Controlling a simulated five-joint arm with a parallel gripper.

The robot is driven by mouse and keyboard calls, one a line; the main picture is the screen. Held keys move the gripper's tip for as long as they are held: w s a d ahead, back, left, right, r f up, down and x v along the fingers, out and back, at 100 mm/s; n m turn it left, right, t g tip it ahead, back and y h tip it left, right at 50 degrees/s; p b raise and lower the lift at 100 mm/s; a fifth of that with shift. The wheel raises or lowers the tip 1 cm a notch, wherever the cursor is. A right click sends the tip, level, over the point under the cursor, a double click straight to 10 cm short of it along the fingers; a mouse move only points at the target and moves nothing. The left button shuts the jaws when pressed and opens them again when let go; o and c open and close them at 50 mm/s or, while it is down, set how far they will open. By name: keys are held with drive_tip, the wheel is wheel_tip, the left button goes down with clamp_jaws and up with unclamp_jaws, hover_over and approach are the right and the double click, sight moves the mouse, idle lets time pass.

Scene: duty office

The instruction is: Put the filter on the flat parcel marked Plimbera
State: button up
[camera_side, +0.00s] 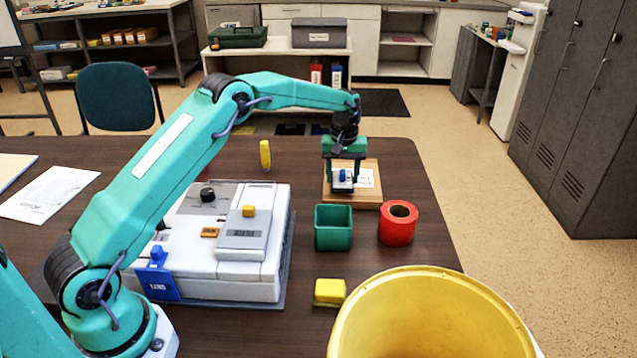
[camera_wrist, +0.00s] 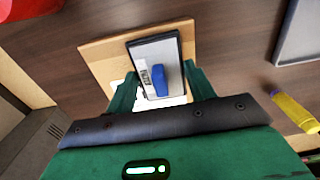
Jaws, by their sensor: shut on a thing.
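The filter (camera_side: 341,186) is a small dark-edged block with a pale face and a blue grip. It also shows in the wrist view (camera_wrist: 152,53), with a small printed label on its face. My gripper (camera_side: 343,174) is shut on it, with a green finger on each side. A flat tan parcel (camera_side: 371,196) with a white label lies under the filter; it also shows in the wrist view (camera_wrist: 100,50). The label's print is too small to read. The filter is over the parcel's top; I cannot tell whether it touches. It hides part of the parcel.
A green open box (camera_side: 333,240) and a red roll (camera_side: 396,232) stand just in front of the parcel. A white machine (camera_side: 230,265) fills the table's middle left. A yellow cylinder (camera_side: 265,155), yellow block (camera_side: 329,292) and large yellow bucket (camera_side: 430,320) are also nearby.

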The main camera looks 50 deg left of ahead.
sight(343, 172)
drive_tip(key=shift+f, duration=0.95)
drive_tip(key=shift+f, duration=0.1)
drive_tip(key=o, duration=1.1)
wheel_tip(343, 172, up, 12)
drive_tip(key=shift+f, duration=0.2)
drive_tip(key=shift+r, duration=0.35)
